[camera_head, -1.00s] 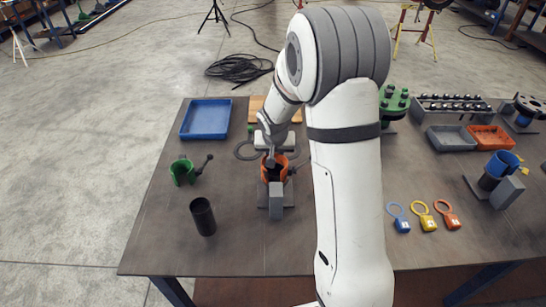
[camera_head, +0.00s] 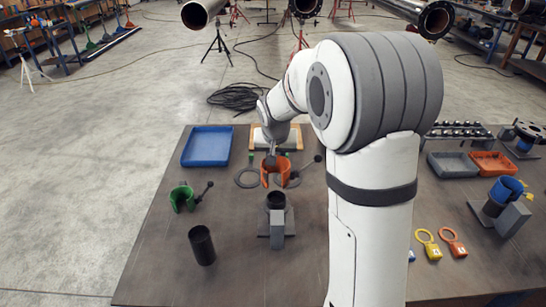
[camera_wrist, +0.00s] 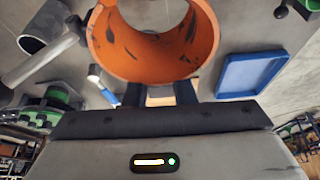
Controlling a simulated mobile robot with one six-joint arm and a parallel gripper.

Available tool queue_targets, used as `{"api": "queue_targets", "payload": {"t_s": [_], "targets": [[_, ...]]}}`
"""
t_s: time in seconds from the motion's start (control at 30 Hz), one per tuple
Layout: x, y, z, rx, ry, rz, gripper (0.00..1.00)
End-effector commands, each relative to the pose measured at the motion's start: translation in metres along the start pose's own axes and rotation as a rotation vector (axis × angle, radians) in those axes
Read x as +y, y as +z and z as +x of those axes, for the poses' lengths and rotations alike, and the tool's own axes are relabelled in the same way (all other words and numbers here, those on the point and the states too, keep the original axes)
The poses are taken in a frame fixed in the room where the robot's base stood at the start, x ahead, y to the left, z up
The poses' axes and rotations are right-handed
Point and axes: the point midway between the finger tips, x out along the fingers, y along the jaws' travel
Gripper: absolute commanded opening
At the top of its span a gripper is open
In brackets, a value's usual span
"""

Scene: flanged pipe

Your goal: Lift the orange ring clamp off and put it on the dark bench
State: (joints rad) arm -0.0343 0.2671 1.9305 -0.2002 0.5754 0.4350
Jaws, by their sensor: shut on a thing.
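The orange ring clamp (camera_head: 275,171) is a worn open ring with a side handle ending in a dark knob. My gripper (camera_head: 271,160) is shut on it and holds it up, clear of the dark pipe stub (camera_head: 276,200) on its grey stand. In the wrist view the clamp (camera_wrist: 152,62) fills the top middle, in front of my gripper (camera_wrist: 160,97). The clamp appears above the dark bench (camera_head: 235,235), behind the stub. The exact contact of the fingers is hard to make out.
A green clamp (camera_head: 182,198) and a black tube (camera_head: 201,245) stand at the left. A blue tray (camera_head: 207,146) lies at the back left. Dark flat rings lie near the held clamp. Coloured tags (camera_head: 428,244) are right of my arm. The bench's front left is mostly clear.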

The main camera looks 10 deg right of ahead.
Motion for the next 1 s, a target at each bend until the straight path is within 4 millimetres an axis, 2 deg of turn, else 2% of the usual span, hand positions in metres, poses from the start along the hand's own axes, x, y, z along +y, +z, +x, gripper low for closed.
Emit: {"api": "queue_targets", "payload": {"t_s": [1.0], "targets": [[0.001, -0.020, -0.047, 0.003, 0.000, 0.002, 0.00]]}}
